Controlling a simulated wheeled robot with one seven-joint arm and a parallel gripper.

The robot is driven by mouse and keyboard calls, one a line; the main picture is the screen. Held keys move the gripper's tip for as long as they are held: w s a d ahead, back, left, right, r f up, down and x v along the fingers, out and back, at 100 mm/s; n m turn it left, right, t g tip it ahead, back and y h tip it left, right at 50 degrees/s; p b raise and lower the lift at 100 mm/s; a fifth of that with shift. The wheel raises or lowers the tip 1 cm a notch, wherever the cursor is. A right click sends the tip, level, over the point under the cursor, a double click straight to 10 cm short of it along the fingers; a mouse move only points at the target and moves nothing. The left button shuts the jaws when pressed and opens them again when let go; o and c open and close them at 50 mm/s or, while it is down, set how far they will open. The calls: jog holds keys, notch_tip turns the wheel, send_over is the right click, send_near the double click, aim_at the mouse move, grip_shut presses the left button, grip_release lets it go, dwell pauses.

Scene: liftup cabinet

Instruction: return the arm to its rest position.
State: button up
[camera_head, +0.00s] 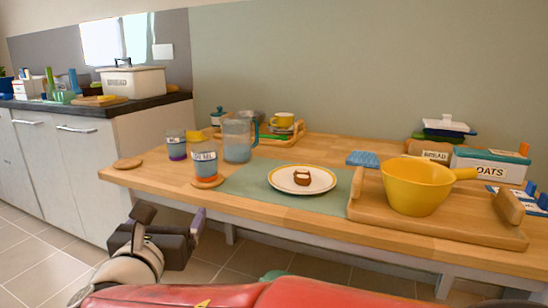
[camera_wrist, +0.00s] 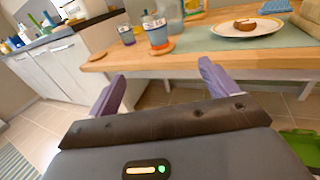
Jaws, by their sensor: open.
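My gripper (camera_head: 170,225) is in front of the table's front edge at the lower left of the head view, below the tabletop. In the wrist view my gripper (camera_wrist: 160,88) shows two purple fingers spread wide apart, with nothing between them. Its fingers point toward the wooden table (camera_head: 330,220). My arm runs along the bottom of the head view, and a red part of it fills the lower middle. The gripper touches no object that I can see.
On the table are a plate (camera_head: 321,180) with a brown item, a cup (camera_head: 205,160) on a coaster, a pitcher (camera_head: 237,141) and a yellow pan (camera_head: 414,187) on a wooden tray (camera_head: 370,212). A counter (camera_head: 62,140) stands at left. Tiled floor (camera_head: 40,240) is open between.

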jog(key=d+f+m+g+h, duration=0.35)
jog(key=d+m, duration=0.35)
jog(key=d, duration=0.5)
jog(key=d+f+m+g+h, duration=0.2)
jog(key=d+f+m+g, duration=0.15)
jog(key=d+m, duration=0.7)
jog(key=s+d+f+m+g+y+p, duration=0.1)
jog(key=s+d+f+m+g+y, duration=0.1)
jog(key=s+d+m, duration=0.3)
jog(key=s+d+f+m+g+y, duration=0.3)
jog(key=s+m, duration=0.6)
jog(key=m, duration=0.4)
jog(key=d+f+y, duration=0.1)
jog(key=d+f, duration=0.1)
jog(key=d, duration=0.1)
jog(key=shift+s+p, duration=0.15)
jog(key=shift+p, duration=0.2)
